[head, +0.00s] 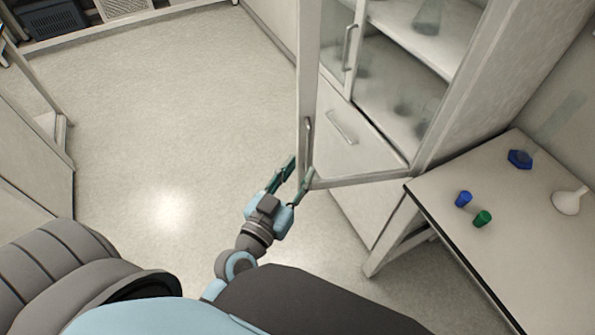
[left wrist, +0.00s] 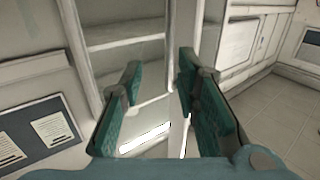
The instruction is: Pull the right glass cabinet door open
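The right glass cabinet door (head: 359,178) stands swung out from the cabinet (head: 470,100), its free edge toward the floor area on the left. Its handle (head: 308,138) is on the frame near that free edge. My left gripper (head: 298,174) is at the lower free corner of the door, fingers apart. One finger overlaps the door's corner in the picture; whether it touches is unclear. In the left wrist view the two green fingers (left wrist: 160,100) are spread, with a pale upright edge between them. The left door's handle (head: 350,46) shows behind the glass. My right gripper is out of view.
A white table (head: 520,235) stands right of the cabinet, with a blue cap (head: 463,199), a green cap (head: 482,219), a blue piece (head: 520,159) and a white flask (head: 570,200). Glassware stands on the cabinet shelves. The floor (head: 170,130) left of the door is clear.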

